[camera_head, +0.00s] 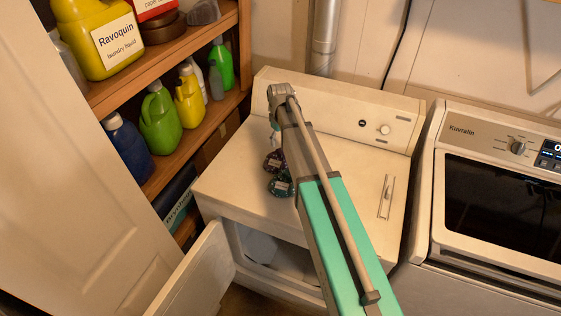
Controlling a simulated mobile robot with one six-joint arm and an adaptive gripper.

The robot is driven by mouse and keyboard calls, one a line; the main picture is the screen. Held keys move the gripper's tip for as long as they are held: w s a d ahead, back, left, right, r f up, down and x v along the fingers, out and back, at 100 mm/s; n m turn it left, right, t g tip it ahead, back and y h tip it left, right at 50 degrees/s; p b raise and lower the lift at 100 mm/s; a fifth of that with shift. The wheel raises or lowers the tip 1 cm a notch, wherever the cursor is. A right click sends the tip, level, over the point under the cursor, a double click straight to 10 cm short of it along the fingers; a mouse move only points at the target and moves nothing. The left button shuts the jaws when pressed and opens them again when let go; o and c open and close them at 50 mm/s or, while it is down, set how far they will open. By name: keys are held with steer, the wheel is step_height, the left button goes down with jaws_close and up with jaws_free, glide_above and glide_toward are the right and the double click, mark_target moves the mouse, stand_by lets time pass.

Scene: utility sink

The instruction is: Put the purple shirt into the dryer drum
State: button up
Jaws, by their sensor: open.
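The white dryer (235,185) stands in the middle with its front door (205,275) swung open to the left. Its opening shows below the top's front edge, and part of the pale drum interior (262,246) is visible; my arm covers the right part. I cannot see a purple shirt.
Shelves (215,120) with bottles stand left. A second machine (500,190) stands close on the right. A white panel door (80,190) fills the left.

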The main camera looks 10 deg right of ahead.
mark_target(281, 149)
steer(key=shift+s+d+f+b, duration=0.15)
steer(key=shift+f+b, duration=2.4)
steer(key=shift+f, duration=0.05)
steer(key=shift+c, duration=0.2)
jaws_close()
